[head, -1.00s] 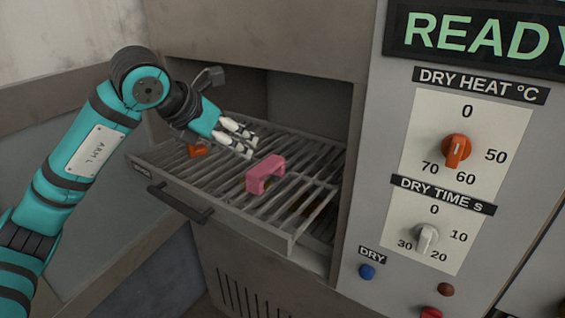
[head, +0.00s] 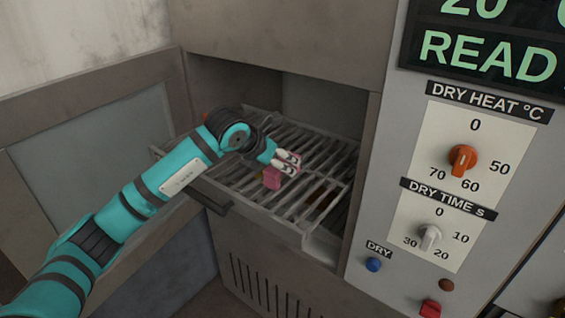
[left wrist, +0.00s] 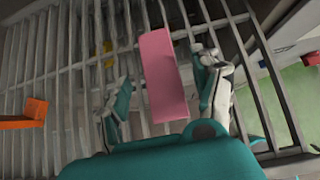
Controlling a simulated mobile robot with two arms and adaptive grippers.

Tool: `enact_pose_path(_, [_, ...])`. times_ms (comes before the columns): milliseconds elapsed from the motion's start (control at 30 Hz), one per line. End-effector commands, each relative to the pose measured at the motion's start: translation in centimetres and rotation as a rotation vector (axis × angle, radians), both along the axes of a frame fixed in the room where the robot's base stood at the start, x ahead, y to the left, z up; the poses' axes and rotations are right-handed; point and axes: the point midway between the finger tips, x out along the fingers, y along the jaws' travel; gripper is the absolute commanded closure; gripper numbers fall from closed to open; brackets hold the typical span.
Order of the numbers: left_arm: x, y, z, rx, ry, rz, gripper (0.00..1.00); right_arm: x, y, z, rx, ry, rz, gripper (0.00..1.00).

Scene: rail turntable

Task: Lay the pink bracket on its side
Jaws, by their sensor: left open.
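The pink bracket (head: 273,178) stands on the slatted metal rack (head: 318,208) of the pulled-out drawer. In the head view my left gripper (head: 288,162) is at the bracket and covers part of it. In the left wrist view the bracket's long pink face (left wrist: 163,77) lies between the two open fingers of my left gripper (left wrist: 163,90), with a gap visible on each side. I cannot tell whether a finger touches it. My right gripper is not in view.
An orange piece (left wrist: 24,114) lies on the rack at the left in the wrist view, with small yellow bits (left wrist: 107,54) nearby. The drawer handle (head: 212,200) is in front. The control panel (head: 455,150) stands to the right, and the oven cavity walls rise behind the rack.

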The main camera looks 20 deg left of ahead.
Motion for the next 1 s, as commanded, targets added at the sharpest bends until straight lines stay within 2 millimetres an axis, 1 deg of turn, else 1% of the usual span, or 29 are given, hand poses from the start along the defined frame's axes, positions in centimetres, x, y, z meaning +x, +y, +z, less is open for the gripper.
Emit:
enact_pose_path(33, [0.5, -0.3, -0.2, -0.001, 0.004, 0.001, 0.35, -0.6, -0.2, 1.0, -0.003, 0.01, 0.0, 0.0])
enact_pose_path(100, [1.1, -0.5, -0.9, -0.002, 0.003, 0.0, 0.35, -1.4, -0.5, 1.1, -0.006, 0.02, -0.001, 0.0])
enact_pose_path(200, [1.6, -0.6, -1.5, 0.0, 0.0, 0.0, 0.35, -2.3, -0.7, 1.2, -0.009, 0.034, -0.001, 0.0])
enact_pose_path(267, [1.7, -0.7, -1.6, 0.0, -0.001, -0.001, 0.35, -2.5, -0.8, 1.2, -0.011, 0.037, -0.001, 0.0])
enact_pose_path(433, [1.7, -0.6, -1.7, 0.0, -0.001, -0.001, 0.35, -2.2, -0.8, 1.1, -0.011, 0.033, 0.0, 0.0])
enact_pose_path(467, [1.7, -0.6, -1.7, 0.0, -0.001, -0.001, 0.37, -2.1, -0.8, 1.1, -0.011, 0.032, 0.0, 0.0])
enact_pose_path(700, [1.7, -0.6, -1.7, 0.0, -0.001, 0.0, 0.69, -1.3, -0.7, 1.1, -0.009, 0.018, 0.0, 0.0])
enact_pose_path(933, [1.7, -0.6, -1.7, 0.0, -0.001, 0.0, 0.99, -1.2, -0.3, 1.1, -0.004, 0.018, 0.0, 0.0])
enact_pose_path(1000, [1.7, -0.6, -1.7, 0.0, -0.001, 0.0, 1.0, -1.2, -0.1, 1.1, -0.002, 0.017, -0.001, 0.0])
